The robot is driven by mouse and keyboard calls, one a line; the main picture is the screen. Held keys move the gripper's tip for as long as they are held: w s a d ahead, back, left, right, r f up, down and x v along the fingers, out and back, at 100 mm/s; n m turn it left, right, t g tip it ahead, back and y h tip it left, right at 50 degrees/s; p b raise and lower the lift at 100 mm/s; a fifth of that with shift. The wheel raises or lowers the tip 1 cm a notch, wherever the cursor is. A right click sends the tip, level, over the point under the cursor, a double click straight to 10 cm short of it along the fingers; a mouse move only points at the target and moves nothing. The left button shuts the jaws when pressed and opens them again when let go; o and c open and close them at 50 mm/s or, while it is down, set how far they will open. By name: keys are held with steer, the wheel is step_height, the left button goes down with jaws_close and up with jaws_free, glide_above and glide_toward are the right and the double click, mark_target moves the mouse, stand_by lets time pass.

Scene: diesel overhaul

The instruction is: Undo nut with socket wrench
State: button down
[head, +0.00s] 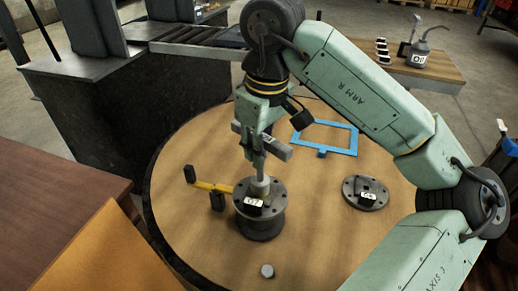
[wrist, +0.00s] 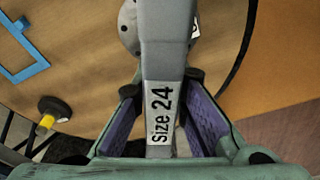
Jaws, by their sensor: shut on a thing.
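My gripper (head: 258,152) points down over the round table and is shut on a grey socket wrench (head: 277,149). In the wrist view the wrench (wrist: 163,50) runs between my purple-padded fingers and bears a "Size 24" label. In the head view its lower end (head: 260,187) reaches down to the top middle of a dark, round flanged part (head: 248,210) with a white number tag. No nut shows under the wrench end; it is hidden if there. A small grey round piece (head: 267,271) lies on the table near the front.
A second tagged flange disc (head: 366,194) lies to the right. A blue frame (head: 351,128) lies behind. A yellow bar with black blocks (head: 208,186) is left of the flanged part. The round table (head: 190,240) is clear at front left. A bench with a can (head: 417,55) stands farther back.

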steer(key=shift+n, duration=0.9)
steer(key=shift+r, duration=0.15)
